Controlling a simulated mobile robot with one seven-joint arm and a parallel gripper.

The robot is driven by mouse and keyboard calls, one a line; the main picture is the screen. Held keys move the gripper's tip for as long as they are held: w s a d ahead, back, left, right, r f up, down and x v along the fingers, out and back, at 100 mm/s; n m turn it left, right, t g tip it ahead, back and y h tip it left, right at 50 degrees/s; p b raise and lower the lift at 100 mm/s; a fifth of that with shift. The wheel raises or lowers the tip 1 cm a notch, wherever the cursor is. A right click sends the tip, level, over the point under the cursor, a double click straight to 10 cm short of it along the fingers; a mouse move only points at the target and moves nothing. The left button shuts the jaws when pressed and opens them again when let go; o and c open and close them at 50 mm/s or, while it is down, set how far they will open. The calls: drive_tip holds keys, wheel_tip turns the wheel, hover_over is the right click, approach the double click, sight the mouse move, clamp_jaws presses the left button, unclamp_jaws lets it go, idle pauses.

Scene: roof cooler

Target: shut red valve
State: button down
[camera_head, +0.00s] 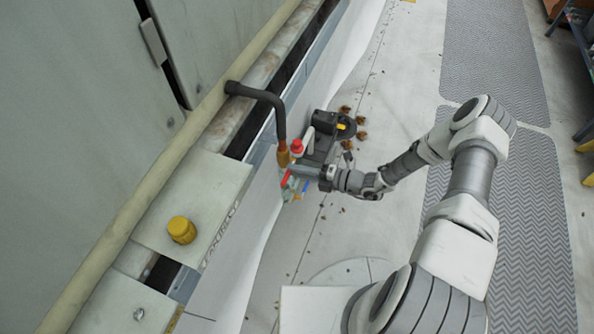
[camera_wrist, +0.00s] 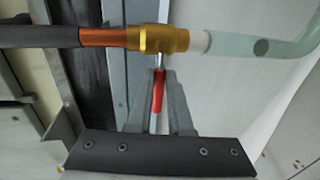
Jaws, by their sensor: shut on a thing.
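The red valve lever (camera_wrist: 158,92) hangs by a metal stem from a brass valve body (camera_wrist: 158,39). In the wrist picture it lies across the line of the pipe. My gripper (camera_wrist: 156,76) is shut on the red lever, one finger on each side of it. In the head view the red lever (camera_head: 287,178) shows beside my gripper (camera_head: 296,171), below the brass fitting (camera_head: 283,156); part of the valve is hidden there.
A copper stub and dark insulated pipe (camera_head: 262,96) join the valve; a pale clear tube (camera_wrist: 265,46) leaves its other side. A red cap (camera_head: 297,146), a blue lever (camera_head: 306,186) and a black device (camera_head: 333,127) are close by. A yellow cap (camera_head: 181,229) sits on the ledge.

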idle(0.4)
drive_tip(key=c, duration=0.8)
unclamp_jaws()
drive_tip(key=shift+c, duration=0.2)
drive_tip(key=shift+d, duration=0.1)
drive_tip(key=p+v, duration=0.3)
drive_tip(key=v, duration=1.4)
drive_tip(key=shift+d+r, duration=0.1)
